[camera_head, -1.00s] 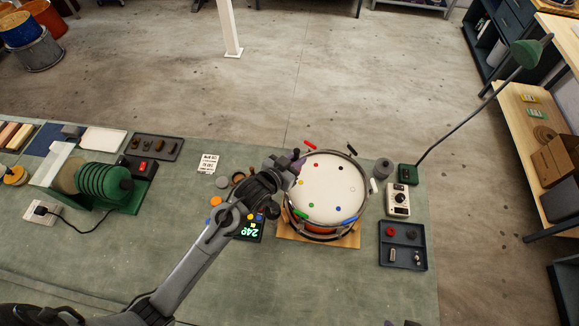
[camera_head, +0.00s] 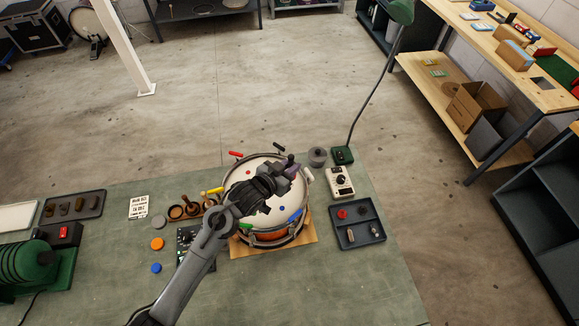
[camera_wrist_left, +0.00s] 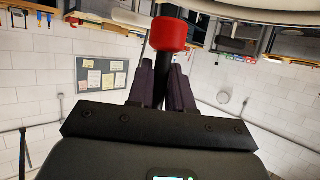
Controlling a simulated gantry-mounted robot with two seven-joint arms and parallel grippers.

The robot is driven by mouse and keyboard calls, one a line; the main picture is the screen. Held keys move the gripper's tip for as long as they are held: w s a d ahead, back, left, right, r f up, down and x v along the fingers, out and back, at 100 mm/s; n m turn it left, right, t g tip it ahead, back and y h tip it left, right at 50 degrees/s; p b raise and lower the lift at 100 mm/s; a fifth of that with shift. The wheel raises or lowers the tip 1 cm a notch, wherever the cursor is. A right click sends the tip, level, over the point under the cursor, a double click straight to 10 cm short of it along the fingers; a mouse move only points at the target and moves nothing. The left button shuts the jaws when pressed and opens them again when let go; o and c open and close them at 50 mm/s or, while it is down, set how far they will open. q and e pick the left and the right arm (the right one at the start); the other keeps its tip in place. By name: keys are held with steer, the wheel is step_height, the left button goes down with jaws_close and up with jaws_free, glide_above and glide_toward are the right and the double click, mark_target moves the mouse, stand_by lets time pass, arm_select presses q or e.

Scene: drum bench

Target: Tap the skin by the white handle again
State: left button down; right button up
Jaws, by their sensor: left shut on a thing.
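The drum (camera_head: 273,236) stands on a wooden board on the green bench, with a pale skin (camera_head: 298,198) marked by small coloured dots. The white handle (camera_head: 308,174) is at the right side of its rim. My left gripper (camera_head: 285,172) is above the far right part of the skin, just left of the white handle. In the left wrist view it is shut on a dark stick with a red head (camera_wrist_left: 168,34). My gripper and arm hide the middle of the skin. I cannot tell whether the stick touches the skin. My right gripper is out of view.
Red (camera_head: 236,154), black (camera_head: 278,146), yellow (camera_head: 215,190), green (camera_head: 245,226) and blue (camera_head: 296,215) handles ring the drum. A grey canister (camera_head: 317,156), a white dial box (camera_head: 340,182) and a dark tray (camera_head: 347,236) stand to its right. The near right bench is clear.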

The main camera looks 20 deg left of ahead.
arm_select(q)
steer(key=shift+f+b, duration=0.3)
steer(key=shift+f, duration=0.35)
step_height(320, 180, down, 5)
steer(key=shift+r+b, duration=0.15)
steer(key=shift+b, duration=1.1)
steer(key=shift+r+p, duration=0.4)
steer(key=shift+r, duration=0.1)
step_height(320, 180, up, 5)
steer(key=p, duration=0.5)
steer(key=shift+r, duration=0.1)
